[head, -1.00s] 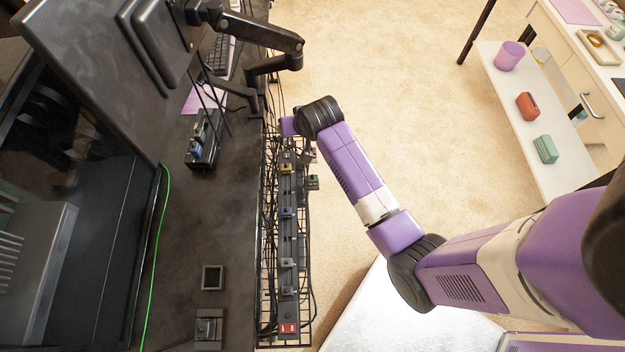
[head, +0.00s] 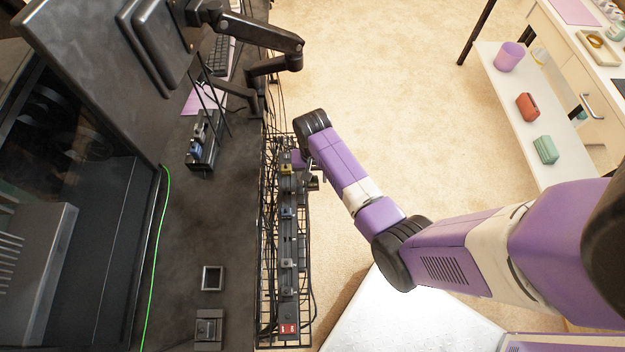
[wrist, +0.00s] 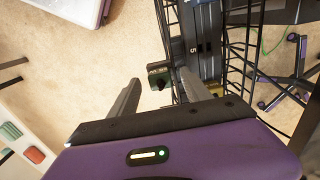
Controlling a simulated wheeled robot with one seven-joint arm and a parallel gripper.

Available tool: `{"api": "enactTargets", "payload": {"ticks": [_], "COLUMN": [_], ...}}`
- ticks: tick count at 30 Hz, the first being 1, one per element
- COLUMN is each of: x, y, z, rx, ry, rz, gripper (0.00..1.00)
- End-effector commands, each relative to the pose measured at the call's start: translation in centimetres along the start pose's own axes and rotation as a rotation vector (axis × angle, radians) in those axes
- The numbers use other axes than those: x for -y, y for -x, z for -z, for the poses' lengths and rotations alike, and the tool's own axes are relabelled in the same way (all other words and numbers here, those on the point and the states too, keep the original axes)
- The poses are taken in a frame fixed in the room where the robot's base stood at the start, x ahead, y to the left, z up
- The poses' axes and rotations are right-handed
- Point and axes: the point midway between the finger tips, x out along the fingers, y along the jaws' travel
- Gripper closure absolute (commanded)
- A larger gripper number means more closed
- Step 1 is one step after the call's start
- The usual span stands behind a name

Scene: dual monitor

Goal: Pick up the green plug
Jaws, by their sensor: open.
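The green plug (wrist: 157,72) is a small dark green block with a black part, at the side of the black power strip (wrist: 201,40) in the wrist view. It shows beyond and between the two grey fingers of my gripper (wrist: 159,80), which is open and empty. I cannot tell whether the fingertips reach around the plug. In the head view my gripper (head: 311,164) is beside the strip, just above the plug in the picture, and my wrist partly hides that area.
The strip lies in a black wire cable tray (head: 306,235) along the dark desk (head: 230,230). A yellow plug (head: 286,168) and a blue plug (head: 287,212) sit on the strip. Loose cables hang around the tray. Open floor (head: 380,90) lies to the right.

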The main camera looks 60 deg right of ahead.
Motion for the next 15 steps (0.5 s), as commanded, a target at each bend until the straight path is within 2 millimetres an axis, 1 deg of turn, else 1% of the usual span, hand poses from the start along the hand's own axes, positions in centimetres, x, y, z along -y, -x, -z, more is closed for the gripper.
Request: {"api": "enactTargets", "payload": {"ticks": [1,4,12,14,15], "x": [0.0,0.0,0.0,0.0,0.0], "y": [-0.7,-1.5,-1.7,-1.7,-1.7], "z": [0.0,0.0,0.0,0.0,0.0], "rx": [0.002,0.0,-0.002,-0.002,-0.002], "ry": [0.0,0.0,0.0,0.0,0.0], "rz": [-0.001,0.0,0.001,0.001,0.001], "gripper": [0.44,0.44,0.44,0.55,0.63]}}
